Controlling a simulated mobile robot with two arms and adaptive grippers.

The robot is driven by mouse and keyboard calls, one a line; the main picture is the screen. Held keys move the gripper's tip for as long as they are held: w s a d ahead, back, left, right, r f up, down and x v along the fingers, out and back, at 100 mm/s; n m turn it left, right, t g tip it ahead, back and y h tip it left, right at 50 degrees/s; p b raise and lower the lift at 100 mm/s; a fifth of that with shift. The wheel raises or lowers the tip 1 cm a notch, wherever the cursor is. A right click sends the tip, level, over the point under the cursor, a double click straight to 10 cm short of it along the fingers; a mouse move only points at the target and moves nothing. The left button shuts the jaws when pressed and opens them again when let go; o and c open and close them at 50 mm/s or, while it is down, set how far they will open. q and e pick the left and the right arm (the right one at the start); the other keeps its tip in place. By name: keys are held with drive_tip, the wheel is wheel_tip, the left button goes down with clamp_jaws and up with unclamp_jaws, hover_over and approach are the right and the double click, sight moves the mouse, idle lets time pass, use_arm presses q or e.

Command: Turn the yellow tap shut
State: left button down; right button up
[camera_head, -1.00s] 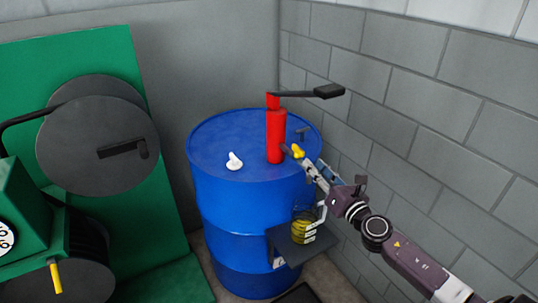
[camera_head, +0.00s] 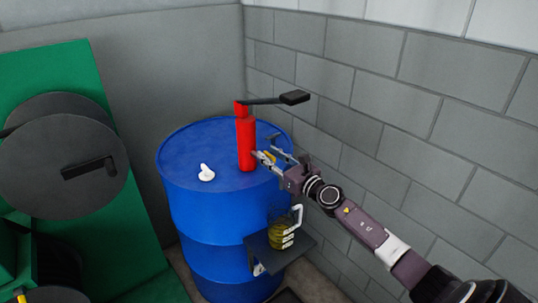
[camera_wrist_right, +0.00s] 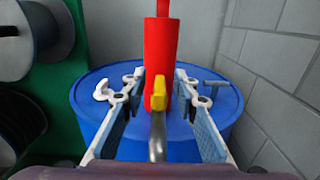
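The yellow tap (camera_wrist_right: 159,94) sits on a metal spout in front of the red pump (camera_wrist_right: 160,45) on the blue drum. In the head view the tap (camera_head: 270,157) is partly hidden by my right gripper (camera_head: 268,155). In the right wrist view my right gripper (camera_wrist_right: 160,88) is open, with one finger on each side of the tap and spout. Gaps show between the fingers and the tap. The yellow handle appears roughly upright in that view. My left gripper is not in view.
The blue drum (camera_head: 195,225) carries a white cap (camera_head: 206,172). A jug (camera_head: 283,235) with yellowish liquid stands on a dark shelf (camera_head: 262,256) at the drum's front. The pump's black lever (camera_head: 270,100) reaches right. A block wall (camera_head: 430,140) is close on the right.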

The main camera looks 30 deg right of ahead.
drive_tip(key=shift+w, duration=0.35)
clamp_jaws()
